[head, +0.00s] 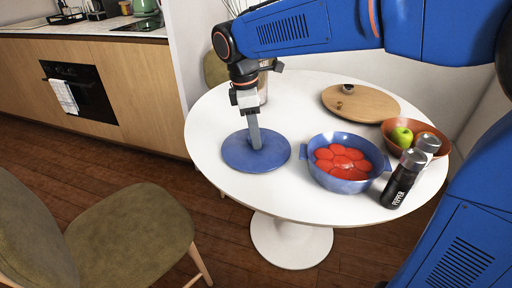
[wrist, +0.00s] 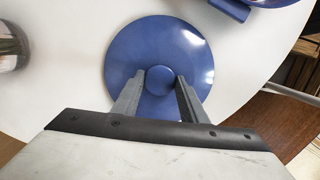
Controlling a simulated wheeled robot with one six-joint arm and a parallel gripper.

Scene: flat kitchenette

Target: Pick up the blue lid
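The blue lid (head: 240,155) lies flat on the white round table, left of the blue pot (head: 317,176). In the wrist view the lid (wrist: 130,55) shows as a round disc with a round knob (wrist: 158,80) at its middle. My gripper (head: 256,145) points down over the lid. Its two fingers (wrist: 160,84) stand on either side of the knob, with a narrow gap seen at each side. Whether the fingertips touch the lid is hard to tell. The pot is uncovered and holds red slices.
A wooden board (head: 360,104) lies at the back of the white table (head: 215,116). An orange bowl (head: 431,132) with a green apple (head: 401,137) and a black pepper shaker (head: 402,180) stand to the right. A metal object (wrist: 12,46) shows at the wrist view's left.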

